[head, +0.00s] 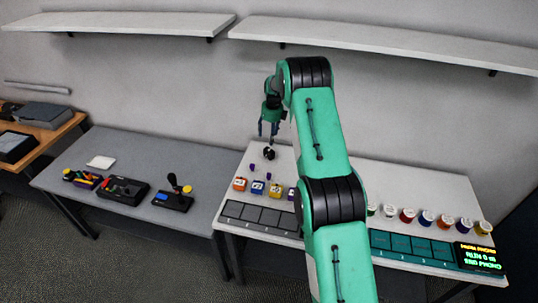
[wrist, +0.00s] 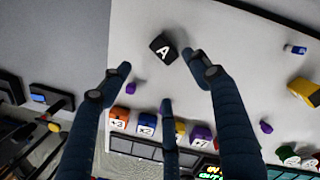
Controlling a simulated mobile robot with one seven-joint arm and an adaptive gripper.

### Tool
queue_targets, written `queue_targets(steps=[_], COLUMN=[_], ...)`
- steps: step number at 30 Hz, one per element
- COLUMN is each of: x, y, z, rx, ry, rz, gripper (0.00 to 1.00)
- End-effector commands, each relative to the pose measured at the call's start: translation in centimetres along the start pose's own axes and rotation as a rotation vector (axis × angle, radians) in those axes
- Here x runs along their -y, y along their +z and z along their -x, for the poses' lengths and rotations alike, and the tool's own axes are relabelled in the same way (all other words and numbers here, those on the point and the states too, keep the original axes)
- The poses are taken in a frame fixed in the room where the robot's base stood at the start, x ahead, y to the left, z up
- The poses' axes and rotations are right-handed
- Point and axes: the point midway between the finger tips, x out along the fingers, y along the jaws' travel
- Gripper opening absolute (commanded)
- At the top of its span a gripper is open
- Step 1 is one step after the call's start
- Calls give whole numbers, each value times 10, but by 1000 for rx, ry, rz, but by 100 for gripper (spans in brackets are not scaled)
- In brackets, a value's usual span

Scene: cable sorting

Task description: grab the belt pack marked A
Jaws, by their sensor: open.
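The belt pack marked A is a small black block with a white letter A (wrist: 163,49) in the wrist view. It lies on the white table, just beyond my fingertips and roughly between them. In the head view a small black object (head: 269,153) lies on the white table below my gripper (head: 268,132); its letter is too small to read there. My gripper (wrist: 160,85) points down over the table with its fingers spread, open and empty. The fingers look apart from the block.
Small purple pieces (wrist: 131,88) lie near the black block. Several coloured-lidded cups (head: 425,217) line the right, by a lit display (head: 479,257). A grey table (head: 130,150) holds control boxes.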

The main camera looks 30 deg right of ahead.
Motion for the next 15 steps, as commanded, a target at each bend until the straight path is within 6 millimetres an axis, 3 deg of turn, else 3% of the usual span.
queue_targets(steps=[15], x=[0], y=[0], z=[-67], rx=[-1], ry=[1], rz=[1], gripper=[62])
